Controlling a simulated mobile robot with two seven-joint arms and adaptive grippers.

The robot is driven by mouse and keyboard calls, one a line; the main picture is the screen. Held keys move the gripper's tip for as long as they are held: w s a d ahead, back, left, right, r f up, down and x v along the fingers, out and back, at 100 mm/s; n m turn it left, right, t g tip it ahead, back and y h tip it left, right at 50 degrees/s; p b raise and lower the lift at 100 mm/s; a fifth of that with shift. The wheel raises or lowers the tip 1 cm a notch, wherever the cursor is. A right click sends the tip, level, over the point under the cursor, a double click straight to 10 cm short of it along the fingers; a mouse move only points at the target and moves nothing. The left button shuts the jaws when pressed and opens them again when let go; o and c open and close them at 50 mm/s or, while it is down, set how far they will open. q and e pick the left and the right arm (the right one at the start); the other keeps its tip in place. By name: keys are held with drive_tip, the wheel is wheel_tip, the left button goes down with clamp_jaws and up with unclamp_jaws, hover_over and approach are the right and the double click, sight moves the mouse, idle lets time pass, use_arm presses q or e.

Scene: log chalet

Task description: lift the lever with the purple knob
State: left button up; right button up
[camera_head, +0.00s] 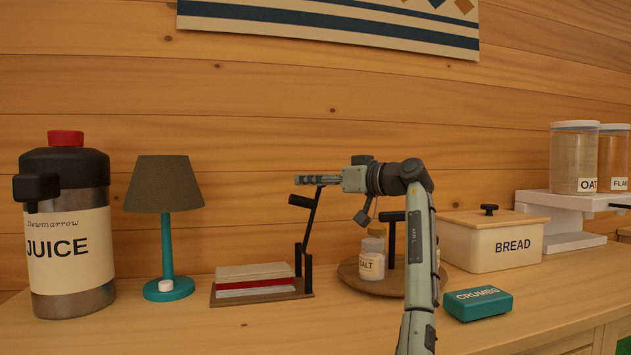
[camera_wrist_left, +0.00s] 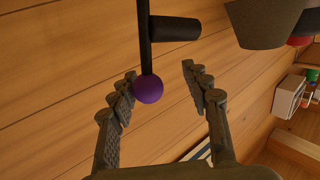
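The lever (camera_head: 309,220) is a black bar standing steeply, tilted slightly right at its top, on a brown wooden base (camera_head: 233,302) on the counter. A short black side handle (camera_head: 299,201) sticks out from it. The purple knob (camera_wrist_left: 149,90) is at the lever's end in the left wrist view; in the head view it is hidden at my gripper. My left gripper (camera_head: 308,180) is at the lever's top. In the wrist view its fingers (camera_wrist_left: 159,72) are open on either side of the knob, which sits closer to the left finger. My right gripper is not in view.
A teal lamp (camera_head: 165,185) and juice dispenser (camera_head: 67,230) stand left. A salt jar (camera_head: 372,260) on a round wooden tray (camera_head: 350,277), a bread box (camera_head: 492,241) and a teal crumbs box (camera_head: 478,303) are right. The front counter left of my arm is clear.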

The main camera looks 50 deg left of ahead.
use_arm(q)
drive_tip(key=w+d, duration=0.1)
drive_tip(key=d, duration=1.1)
drive_tip(key=shift+w+r, duration=0.15)
drive_tip(key=shift+r, duration=0.15)
